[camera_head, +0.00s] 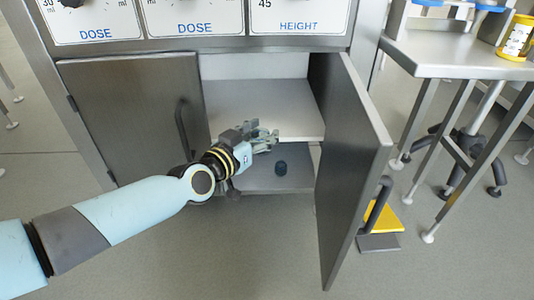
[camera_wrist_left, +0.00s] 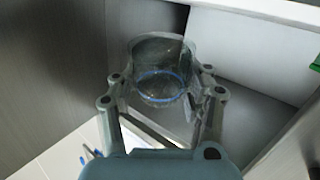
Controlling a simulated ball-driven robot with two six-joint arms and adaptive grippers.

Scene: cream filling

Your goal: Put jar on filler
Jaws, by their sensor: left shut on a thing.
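The filler (camera_head: 190,20) is a grey machine with DOSE and HEIGHT dial panels above a cabinet. My left gripper (camera_head: 266,138) reaches in front of the open cabinet, near its shelf. In the left wrist view my left gripper (camera_wrist_left: 160,112) is shut on a clear jar (camera_wrist_left: 158,55), which sits between its fingers. A blue ring shows around the jar. In the head view the jar is hard to make out at the fingers. My right gripper is not in view.
The right cabinet door (camera_head: 350,165) stands open toward me; the left door (camera_head: 135,115) is shut. A steel table (camera_head: 450,52) on the right holds a yellow-lidded container (camera_head: 516,38).

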